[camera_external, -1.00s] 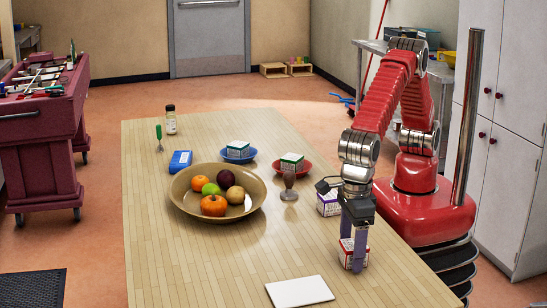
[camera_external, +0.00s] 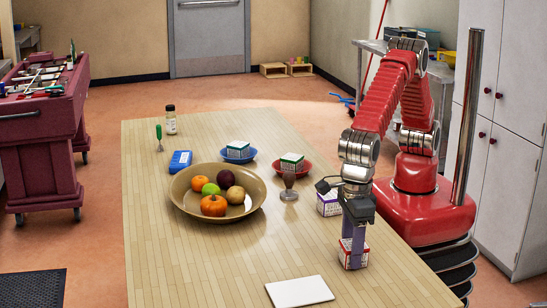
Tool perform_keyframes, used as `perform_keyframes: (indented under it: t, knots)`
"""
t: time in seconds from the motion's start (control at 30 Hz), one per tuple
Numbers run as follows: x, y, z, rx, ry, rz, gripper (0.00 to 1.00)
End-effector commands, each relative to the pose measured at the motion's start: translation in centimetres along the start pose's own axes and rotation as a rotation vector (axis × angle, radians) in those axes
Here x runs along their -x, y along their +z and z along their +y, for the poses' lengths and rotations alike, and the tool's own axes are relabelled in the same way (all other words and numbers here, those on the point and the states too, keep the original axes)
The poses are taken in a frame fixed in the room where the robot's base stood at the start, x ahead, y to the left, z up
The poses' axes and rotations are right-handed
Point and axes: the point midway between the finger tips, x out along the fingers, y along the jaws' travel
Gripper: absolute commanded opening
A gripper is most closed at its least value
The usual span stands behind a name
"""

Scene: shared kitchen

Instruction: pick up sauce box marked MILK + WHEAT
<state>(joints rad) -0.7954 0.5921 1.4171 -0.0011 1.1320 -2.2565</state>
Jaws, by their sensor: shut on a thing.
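A small white box with red edges (camera_external: 345,257) stands at the near right of the table. My gripper (camera_external: 354,246) points down over it, with its fingers shut on it. The box is at table level, partly hidden by the fingers. A white and purple box (camera_external: 328,204) stands just behind my gripper. One white and green box (camera_external: 292,161) sits on a red plate (camera_external: 305,169); another (camera_external: 238,149) sits on a blue plate (camera_external: 249,157). The lettering on the boxes is too small to read.
A brown bowl of fruit (camera_external: 178,194) stands mid-table, with a small goblet (camera_external: 289,180) to its right. A white board (camera_external: 300,291) lies near the front. A blue packet (camera_external: 180,160) and a jar (camera_external: 170,120) stand farther back. The table's left front is clear.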

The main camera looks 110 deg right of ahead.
Motion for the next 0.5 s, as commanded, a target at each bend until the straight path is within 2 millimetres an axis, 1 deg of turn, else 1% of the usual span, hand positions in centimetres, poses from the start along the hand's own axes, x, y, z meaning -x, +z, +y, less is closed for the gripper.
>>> perform_keyframes:
  t: [0.33,0.43,0.5]
  knots:
    - [0.3,0.0,0.0,0.0,0.001,-0.001,0.2]
    - [1.1,0.0,0.0,0.0,0.002,-0.001,0.2]
    - [2.0,0.1,0.1,0.0,0.003,-0.002,0.2]
